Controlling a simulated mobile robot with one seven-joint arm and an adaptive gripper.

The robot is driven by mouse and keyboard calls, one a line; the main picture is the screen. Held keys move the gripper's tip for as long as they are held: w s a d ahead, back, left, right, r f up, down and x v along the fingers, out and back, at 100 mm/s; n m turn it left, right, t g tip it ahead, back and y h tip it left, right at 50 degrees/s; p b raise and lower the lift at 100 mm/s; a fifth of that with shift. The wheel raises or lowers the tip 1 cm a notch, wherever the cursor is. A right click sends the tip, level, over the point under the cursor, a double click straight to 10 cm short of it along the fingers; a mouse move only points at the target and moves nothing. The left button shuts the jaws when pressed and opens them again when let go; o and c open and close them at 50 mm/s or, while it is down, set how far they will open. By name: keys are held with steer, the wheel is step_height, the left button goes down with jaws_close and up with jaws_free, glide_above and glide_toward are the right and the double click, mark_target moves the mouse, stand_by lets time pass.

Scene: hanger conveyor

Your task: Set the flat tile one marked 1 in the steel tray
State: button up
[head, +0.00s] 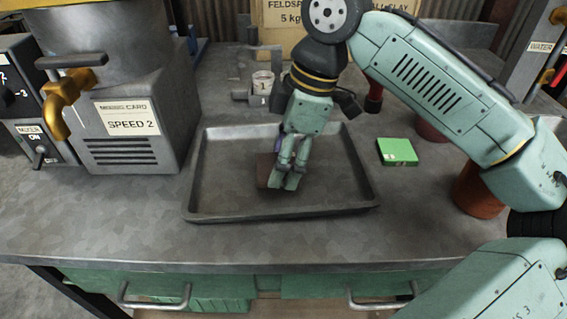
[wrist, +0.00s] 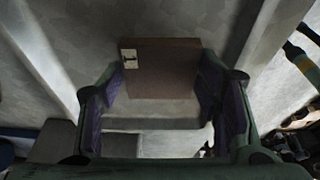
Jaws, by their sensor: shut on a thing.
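The steel tray (head: 215,207) lies on the worktop in the middle of the head view. My gripper (head: 284,178) points down inside the tray's outline, near its middle. It is shut on a flat brown tile (head: 263,172), whose left part shows beside the fingers. In the wrist view the brown tile (wrist: 165,72) sits between the two fingers, over the tray floor. A small white label with a dark mark is at its upper left corner; I cannot read the mark surely. Whether the tile touches the tray floor is hard to tell.
A green tile (head: 397,151) lies on the worktop right of the tray. A mixer with a SPEED 2 card (head: 128,118) stands at left. The worktop before the tray is clear.

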steer(key=shift+f, duration=1.1)
steer(key=o, duration=1.4)
steer(key=shift+f, duration=0.1)
steer(key=shift+c, duration=0.2)
steer(key=v, duration=1.2)
